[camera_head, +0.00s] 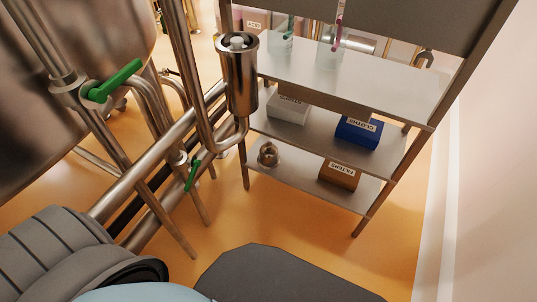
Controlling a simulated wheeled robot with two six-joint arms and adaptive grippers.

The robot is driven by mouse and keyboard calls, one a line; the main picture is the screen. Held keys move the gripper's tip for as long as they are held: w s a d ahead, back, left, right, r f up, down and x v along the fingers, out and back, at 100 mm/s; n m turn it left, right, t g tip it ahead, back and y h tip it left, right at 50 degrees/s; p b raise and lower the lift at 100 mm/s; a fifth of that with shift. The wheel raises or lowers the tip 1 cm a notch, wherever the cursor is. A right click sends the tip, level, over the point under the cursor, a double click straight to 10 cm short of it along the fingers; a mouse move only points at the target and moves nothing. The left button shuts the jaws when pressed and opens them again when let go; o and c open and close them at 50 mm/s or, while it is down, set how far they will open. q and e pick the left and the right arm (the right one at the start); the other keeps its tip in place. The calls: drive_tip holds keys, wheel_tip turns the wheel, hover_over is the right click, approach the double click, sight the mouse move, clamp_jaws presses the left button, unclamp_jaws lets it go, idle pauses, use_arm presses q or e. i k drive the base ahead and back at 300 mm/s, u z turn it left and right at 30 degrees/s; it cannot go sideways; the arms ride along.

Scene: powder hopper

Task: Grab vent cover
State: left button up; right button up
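A shiny steel cup-shaped hopper (239,75) stands upright on a bent pipe near the middle top of the head view. A small pale fitting (236,43) sits in its open top. A small round metal part (268,154) rests on the lowest shelf at the left. I cannot tell which of these, if either, is the vent cover. Neither of my grippers is in view, so I cannot see whether they are open or shut. Grey ribbed parts of mine fill the lower left.
A metal shelf rack (375,83) stands right of the hopper, holding glassware, a white box (288,108), a blue box (358,132) and a brown box (339,175). Steel pipes and a green valve handle (113,82) crowd the left. Orange floor lies open at lower right.

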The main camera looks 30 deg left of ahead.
sight(269, 152)
drive_tip(key=u, duration=0.35)
drive_tip(key=i, duration=1.25)
drive_tip(key=z, duration=0.4)
